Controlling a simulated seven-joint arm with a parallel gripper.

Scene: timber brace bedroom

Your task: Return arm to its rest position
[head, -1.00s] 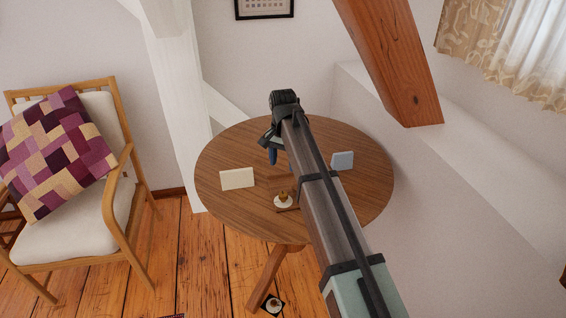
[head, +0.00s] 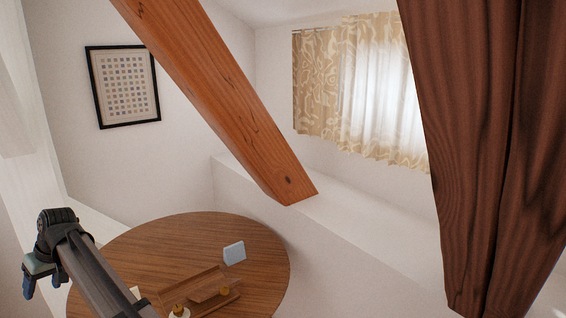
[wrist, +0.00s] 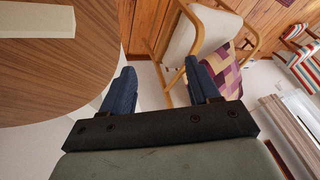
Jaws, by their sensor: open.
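My gripper (head: 42,284) is at the left of the head view, beside the left edge of the round wooden table (head: 190,232). Its two dark blue fingers are apart with nothing between them. In the wrist view my gripper (wrist: 160,68) points toward the floor and the chair (wrist: 188,45), with the table (wrist: 60,85) to the left. My arm reaches across the lower left corner of the head view and hides part of the table.
A slanted beam (head: 225,105) hangs above the table. A dark timber (head: 480,150) stands at the right.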

